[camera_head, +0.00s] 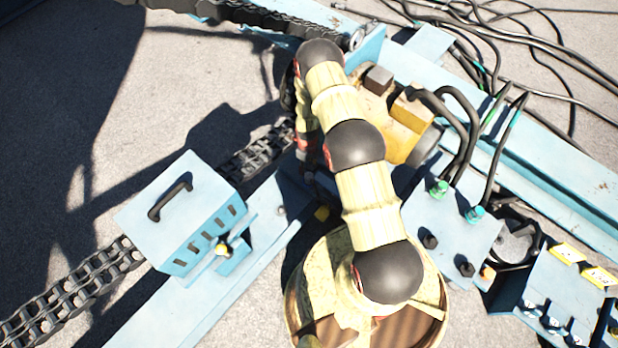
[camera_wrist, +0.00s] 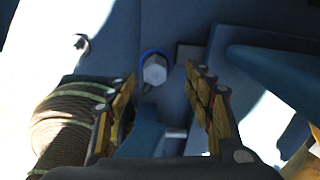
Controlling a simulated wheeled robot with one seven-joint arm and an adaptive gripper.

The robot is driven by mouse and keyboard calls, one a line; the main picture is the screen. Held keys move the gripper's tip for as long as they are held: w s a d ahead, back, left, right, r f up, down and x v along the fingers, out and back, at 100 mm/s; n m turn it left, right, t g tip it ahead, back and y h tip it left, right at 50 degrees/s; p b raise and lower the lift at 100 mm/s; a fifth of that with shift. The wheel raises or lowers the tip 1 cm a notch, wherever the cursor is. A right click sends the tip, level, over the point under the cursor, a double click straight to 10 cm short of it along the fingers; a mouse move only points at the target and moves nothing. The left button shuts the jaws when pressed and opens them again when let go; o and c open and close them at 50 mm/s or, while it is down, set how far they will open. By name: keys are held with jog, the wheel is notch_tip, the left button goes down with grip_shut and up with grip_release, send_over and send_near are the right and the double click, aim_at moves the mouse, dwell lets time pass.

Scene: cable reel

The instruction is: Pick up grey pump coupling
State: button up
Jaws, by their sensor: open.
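My gripper (camera_wrist: 160,78) is open in the wrist view, with its two padded fingers apart. A small grey hexagonal piece (camera_wrist: 155,71) with a dark blue ring around it shows between and beyond the fingertips, against a blue surface. It is apart from both fingers. I cannot tell whether this piece is the grey pump coupling. In the head view my arm covers the middle of the scene, and my gripper cannot be made out clearly there.
A blue handled box (camera_head: 185,205) stands over a chain (camera_head: 85,285) at left. A yellow motor (camera_head: 408,120) sits behind my arm. Black cables (camera_head: 540,65) lie at the upper right. A brown wound coil (camera_wrist: 65,125) is beside the left finger in the wrist view.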

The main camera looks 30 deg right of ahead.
aim_at(307, 174)
jog(key=f+b, duration=0.1)
jog(key=f, duration=0.1)
jog(key=f+b, duration=0.1)
jog(key=f, duration=0.2)
jog(key=f+b, duration=0.1)
jog(key=f, duration=0.1)
jog(key=shift+s+a+f, duration=0.25)
jog(key=shift+s+f, duration=0.1)
jog(key=shift+f, duration=0.05)
jog(key=c, duration=0.4)
grip_shut()
